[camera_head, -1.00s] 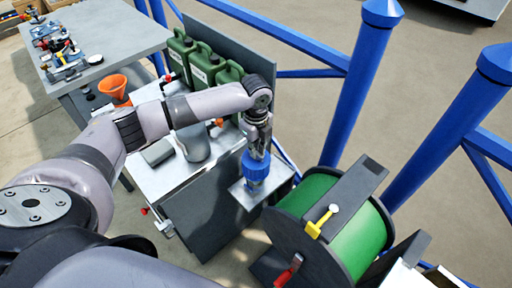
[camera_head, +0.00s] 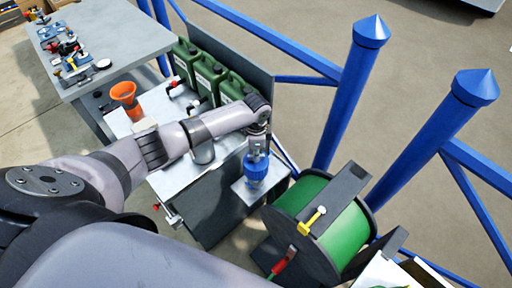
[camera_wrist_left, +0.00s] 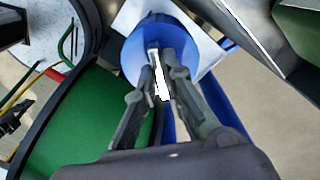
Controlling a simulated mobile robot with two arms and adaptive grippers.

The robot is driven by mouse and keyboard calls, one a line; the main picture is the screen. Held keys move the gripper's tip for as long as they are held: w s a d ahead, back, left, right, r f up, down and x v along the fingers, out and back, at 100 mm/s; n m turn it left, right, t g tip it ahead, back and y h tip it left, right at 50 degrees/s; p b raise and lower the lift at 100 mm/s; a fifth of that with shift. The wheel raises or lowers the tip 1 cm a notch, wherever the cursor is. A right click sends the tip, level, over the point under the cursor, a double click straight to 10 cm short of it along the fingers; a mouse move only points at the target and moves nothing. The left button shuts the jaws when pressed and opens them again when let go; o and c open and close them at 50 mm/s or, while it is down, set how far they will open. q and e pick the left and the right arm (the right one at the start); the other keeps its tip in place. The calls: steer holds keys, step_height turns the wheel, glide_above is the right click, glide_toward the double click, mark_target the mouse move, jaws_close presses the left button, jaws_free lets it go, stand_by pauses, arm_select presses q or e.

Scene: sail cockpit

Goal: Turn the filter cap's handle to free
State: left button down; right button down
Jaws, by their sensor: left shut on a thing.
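The blue filter cap (camera_head: 256,170) sits on a small grey-white ledge at the side of the grey cabinet. My left gripper (camera_head: 257,146) points down onto it from above. In the left wrist view the round blue cap (camera_wrist_left: 143,58) lies under the fingers, with a pale handle (camera_wrist_left: 159,76) on its top. My left gripper's fingertips (camera_wrist_left: 160,72) are shut on this handle, one finger at each side. The fingers hide part of the handle, so its exact angle is hard to tell. My right gripper is not in view.
A green hose reel (camera_head: 340,228) with a yellow lever stands close to the right of the cap. Blue posts (camera_head: 344,100) and rails stand behind. Green canisters (camera_head: 208,76) and an orange funnel (camera_head: 126,96) are on the cabinet side. A grey workbench (camera_head: 118,36) is at the upper left.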

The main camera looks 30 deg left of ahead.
arm_select(q)
steer(key=n+p, duration=0.3)
steer(key=n, duration=0.1)
steer(key=shift+r+n, duration=0.15)
steer(key=shift+n, duration=0.15)
steer(key=shift+n+p, duration=1)
steer(key=shift+n, duration=0.5)
steer(key=c, duration=1.7)
jaws_free()
step_height(320, 180, up, 12)
steer(key=shift+f, duration=0.15)
